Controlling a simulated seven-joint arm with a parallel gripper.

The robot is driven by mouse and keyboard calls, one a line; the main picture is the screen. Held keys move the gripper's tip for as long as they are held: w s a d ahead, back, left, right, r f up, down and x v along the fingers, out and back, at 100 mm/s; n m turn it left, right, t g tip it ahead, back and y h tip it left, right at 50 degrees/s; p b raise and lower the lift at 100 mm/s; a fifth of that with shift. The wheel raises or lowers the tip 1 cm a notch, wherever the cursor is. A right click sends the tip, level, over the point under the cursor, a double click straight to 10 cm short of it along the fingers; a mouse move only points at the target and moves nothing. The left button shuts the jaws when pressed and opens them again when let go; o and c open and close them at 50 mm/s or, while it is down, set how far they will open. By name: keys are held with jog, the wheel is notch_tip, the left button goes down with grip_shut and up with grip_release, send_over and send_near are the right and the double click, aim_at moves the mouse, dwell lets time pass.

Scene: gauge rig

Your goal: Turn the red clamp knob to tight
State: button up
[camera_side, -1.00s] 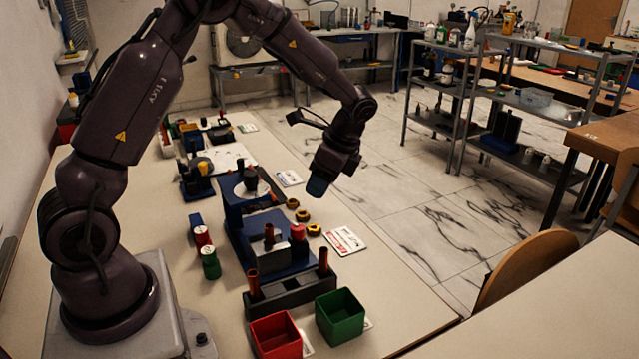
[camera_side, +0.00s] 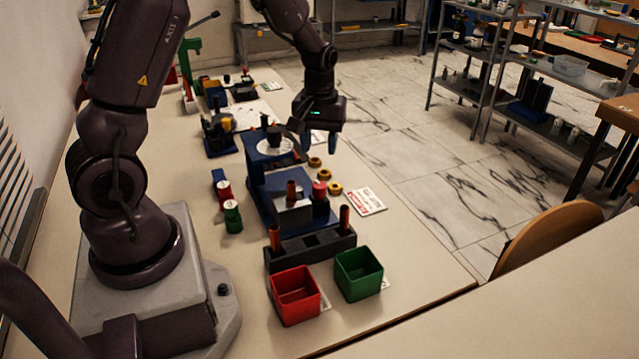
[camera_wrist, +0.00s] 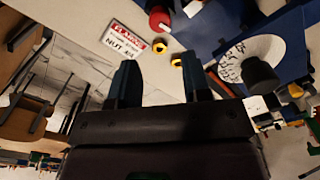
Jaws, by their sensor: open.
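The red clamp knob (camera_side: 320,189) is on the front right of the blue rig (camera_side: 268,200), beside a grey block. A red round knob (camera_wrist: 158,18) shows at the top of the wrist view, beyond my fingertips. My gripper (camera_side: 320,143) is open and empty, above the far right side of the rig and apart from the red knob. Its two spread fingers also show in the wrist view (camera_wrist: 160,68). The rig carries a white dial plate (camera_side: 268,150) with a black knob (camera_wrist: 260,76). The red knob's turn position cannot be read.
Several brass-coloured nuts (camera_side: 325,174) lie right of the rig, near a printed card (camera_side: 367,202). A dark rack (camera_side: 308,250), a red bin (camera_side: 296,300) and a green bin (camera_side: 359,275) stand in front. Red and green cylinders (camera_side: 232,217) stand left.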

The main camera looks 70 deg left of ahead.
aim_at(319, 185)
notch_tip(319, 185, down, 10)
jog(key=shift+f, duration=0.2)
